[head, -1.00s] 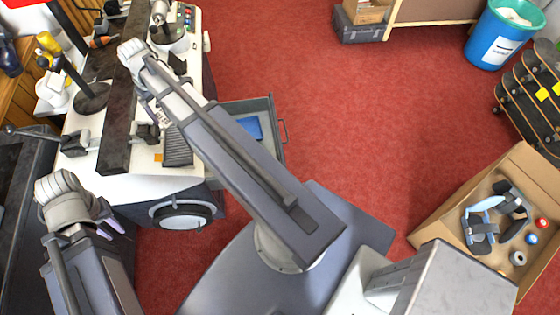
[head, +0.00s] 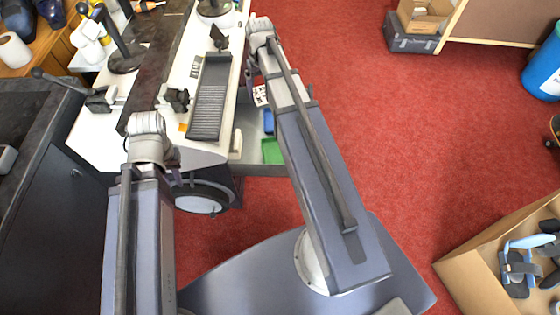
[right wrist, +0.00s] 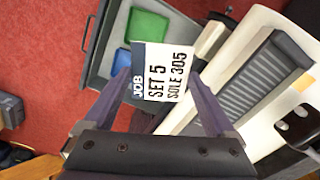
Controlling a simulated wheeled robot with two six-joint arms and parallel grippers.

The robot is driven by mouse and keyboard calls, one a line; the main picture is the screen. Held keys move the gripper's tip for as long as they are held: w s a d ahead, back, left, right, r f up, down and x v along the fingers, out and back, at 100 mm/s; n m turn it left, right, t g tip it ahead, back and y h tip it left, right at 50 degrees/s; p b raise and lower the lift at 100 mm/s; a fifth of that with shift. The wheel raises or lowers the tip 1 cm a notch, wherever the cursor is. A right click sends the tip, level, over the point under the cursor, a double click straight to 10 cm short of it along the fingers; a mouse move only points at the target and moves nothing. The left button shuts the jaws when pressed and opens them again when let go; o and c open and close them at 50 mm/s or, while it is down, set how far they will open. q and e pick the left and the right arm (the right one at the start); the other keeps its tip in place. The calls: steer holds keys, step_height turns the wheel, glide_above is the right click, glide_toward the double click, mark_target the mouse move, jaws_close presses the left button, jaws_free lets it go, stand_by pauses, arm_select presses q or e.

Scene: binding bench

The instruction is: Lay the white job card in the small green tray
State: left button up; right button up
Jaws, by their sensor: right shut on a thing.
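The white job card (right wrist: 165,72), with a dark blue JOB end and black print, is held between the fingers of my right gripper (right wrist: 160,80) in the right wrist view. The card also shows below the right wrist in the head view (head: 260,95). The small green tray (right wrist: 148,25) lies in a grey drawer, beyond the card in the right wrist view; the head view shows it (head: 272,151) left of my right forearm. The card is apart from the tray. My left gripper (head: 173,157) is by the bench front, its fingers mostly hidden.
The open grey drawer (head: 247,169) also holds a blue tray (head: 268,121), partly behind the card in the wrist view. A dark ribbed rest (head: 208,105) stands on the white machine bench left of the drawer. A cardboard box (head: 470,268) is on the red floor at right.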

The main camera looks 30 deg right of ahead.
steer(key=d+f+m+b, duration=0.1)
steer(key=d+f+b, duration=0.1)
steer(key=f+b, duration=1.3)
steer(key=d+f+m+b, duration=0.1)
steer(key=d+f+b, duration=0.2)
steer(key=f+b, duration=1.2)
step_height(320, 180, down, 2)
steer(key=shift+d+f+m, duration=0.15)
steer(key=shift+d+m, duration=0.15)
steer(key=shift+d, duration=0.05)
steer(key=shift+f, duration=0.1)
steer(key=b, duration=0.6)
glide_above(279, 153)
step_height(279, 153, down, 6)
steer(key=shift+f, duration=0.1)
step_height(279, 153, down, 4)
steer(key=b, duration=0.4)
steer(key=shift+r, duration=0.2)
steer(key=shift+f, duration=0.15)
steer(key=o, duration=1.1)
